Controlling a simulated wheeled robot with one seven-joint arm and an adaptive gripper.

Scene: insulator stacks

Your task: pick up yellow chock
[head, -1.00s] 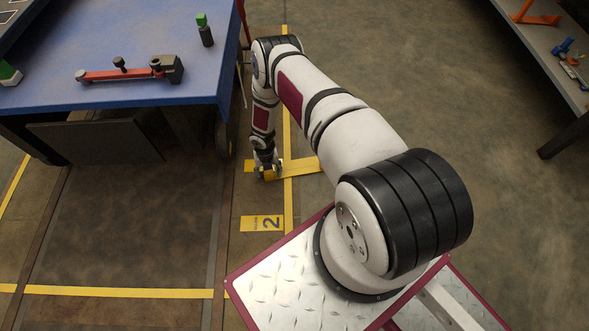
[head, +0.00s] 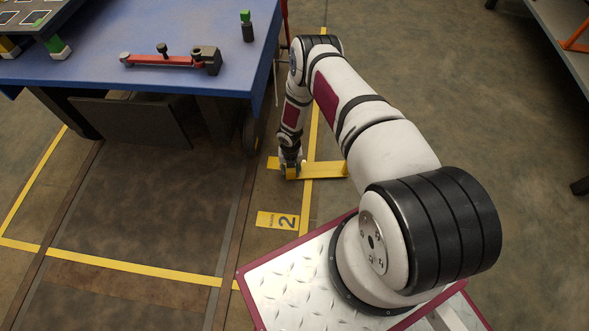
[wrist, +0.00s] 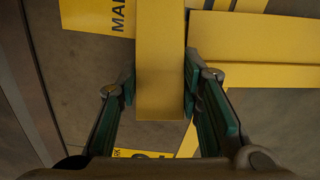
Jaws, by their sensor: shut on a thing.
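The yellow chock (wrist: 160,70) stands between my gripper's two fingers in the wrist view, its near end reaching down between the pads. My gripper (wrist: 160,90) is shut on it, with the right pad against its side. In the head view my gripper (head: 291,168) is low by the floor, right of the blue table, and mostly hides the chock's held part. A yellow bar (wrist: 260,47) extends right from the chock in the wrist view and also shows in the head view (head: 325,170). I cannot tell whether the two are joined.
The blue table (head: 90,72) holds a red-handled tool (head: 165,61) and a green-topped dark bottle (head: 247,27). A yellow floor plate marked 2 (head: 278,220) lies nearer me. A grey table (head: 560,60) stands at the right. The floor between is clear.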

